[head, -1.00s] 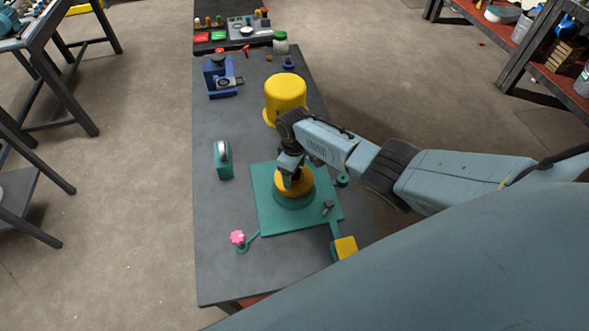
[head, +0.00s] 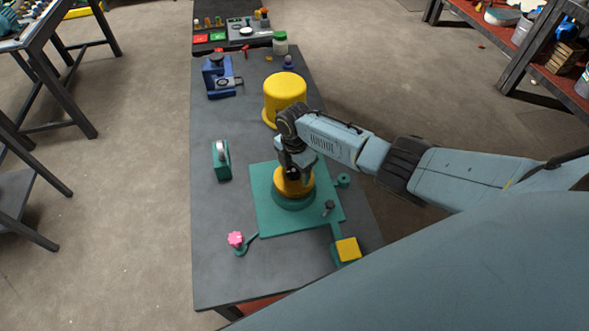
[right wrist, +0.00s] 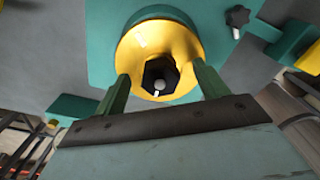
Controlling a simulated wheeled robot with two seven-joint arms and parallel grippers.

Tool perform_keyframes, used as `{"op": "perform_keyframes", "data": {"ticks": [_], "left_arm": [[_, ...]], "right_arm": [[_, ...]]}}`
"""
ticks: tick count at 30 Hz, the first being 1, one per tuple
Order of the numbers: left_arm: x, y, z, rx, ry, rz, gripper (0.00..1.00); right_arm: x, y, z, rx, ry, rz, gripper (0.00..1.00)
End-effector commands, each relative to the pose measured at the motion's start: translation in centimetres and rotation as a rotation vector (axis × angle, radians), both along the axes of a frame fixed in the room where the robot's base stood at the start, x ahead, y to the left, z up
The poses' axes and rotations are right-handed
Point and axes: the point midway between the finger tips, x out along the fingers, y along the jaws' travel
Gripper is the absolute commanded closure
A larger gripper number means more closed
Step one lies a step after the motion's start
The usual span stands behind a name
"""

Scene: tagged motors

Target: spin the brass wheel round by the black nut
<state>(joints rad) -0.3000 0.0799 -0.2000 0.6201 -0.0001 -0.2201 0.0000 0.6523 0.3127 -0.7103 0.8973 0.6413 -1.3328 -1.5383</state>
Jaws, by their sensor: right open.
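The brass wheel (head: 281,187) is a yellow disc on a round green base in the middle of a green plate (head: 266,219). In the right wrist view the wheel (right wrist: 190,50) shows a dark six-sided black nut (right wrist: 150,72) at its hub, with a pale pin end inside it. My right gripper (head: 293,173) is above the wheel, pointing down. In the right wrist view its green fingers (right wrist: 162,88) are open, one on each side of the nut and apart from it. In the head view the gripper hides the nut. My left gripper is not in view.
A black knob (head: 328,207) stands on the plate. A yellow block (head: 347,249) and a pink knob (head: 235,239) are at the front. A yellow dome (head: 285,95) stands close behind my right arm. A green-based gauge (head: 222,165) and blue vise (head: 220,80) are left.

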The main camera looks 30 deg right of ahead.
Motion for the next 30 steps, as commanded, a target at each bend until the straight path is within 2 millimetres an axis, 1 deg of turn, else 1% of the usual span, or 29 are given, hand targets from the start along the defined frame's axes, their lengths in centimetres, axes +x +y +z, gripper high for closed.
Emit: {"op": "perform_keyframes", "data": {"ticks": [3,4,14,17,20,30], "left_arm": [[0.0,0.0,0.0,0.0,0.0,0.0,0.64],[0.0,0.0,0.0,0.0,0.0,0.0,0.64],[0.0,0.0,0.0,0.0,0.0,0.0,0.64],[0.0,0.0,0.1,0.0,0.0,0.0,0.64],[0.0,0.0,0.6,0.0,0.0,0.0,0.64],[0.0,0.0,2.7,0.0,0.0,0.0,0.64]], "right_arm": [[0.0,0.0,0.0,0.0,0.0,-0.002,0.27],[0.0,0.0,0.0,0.0,0.0,-0.002,0.3],[0.0,0.0,0.0,0.0,0.0,-0.004,0.73],[0.0,0.0,0.0,0.0,0.001,-0.012,0.73],[-0.1,0.1,0.2,0.0,0.002,-0.091,0.73],[-0.2,0.2,0.2,0.001,0.002,-0.624,0.73]]}}
